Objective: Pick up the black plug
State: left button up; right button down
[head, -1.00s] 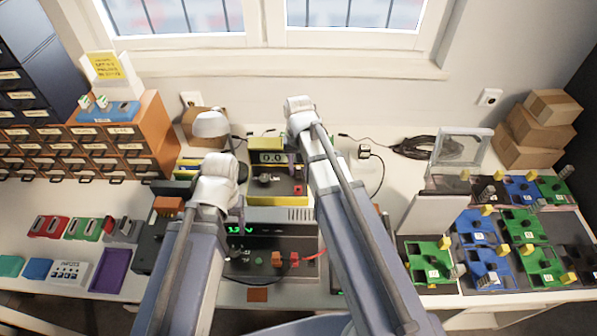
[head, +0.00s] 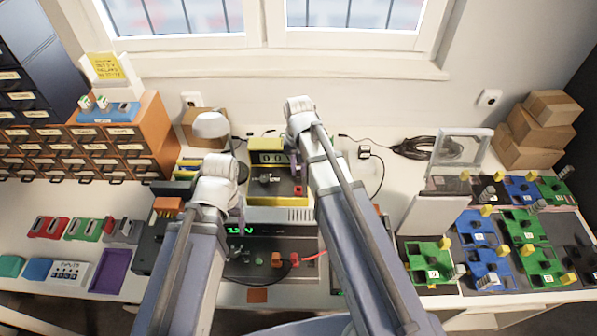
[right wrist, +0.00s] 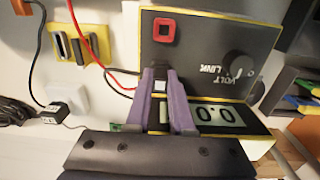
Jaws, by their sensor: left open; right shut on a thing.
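I cannot clearly make out the black plug. A black lead (head: 262,277) curves leftward over the front of the bench power supply (head: 300,240), and its left end is unclear. My left gripper (head: 241,212) is open above the left part of that supply, mostly behind its own wrist. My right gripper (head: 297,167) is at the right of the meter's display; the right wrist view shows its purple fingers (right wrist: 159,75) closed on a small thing. A red lead (right wrist: 95,52) runs to these fingers, so the held thing seems to be its plug, largely hidden.
The yellow-edged meter (head: 264,200) stands behind the power supply and reads 0.0. It has a red socket (right wrist: 164,30). A black adapter (head: 364,152) and coiled cable (head: 420,148) lie at the right. Green and blue modules (head: 430,262) fill the right side.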

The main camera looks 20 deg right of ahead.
aim_at(299, 168)
dwell(0.7)
notch_tip(299, 168, up, 10)
jog(key=p, duration=1)
jog(key=shift+r, duration=0.1)
pick_arm(q)
notch_tip(299, 168, up, 10)
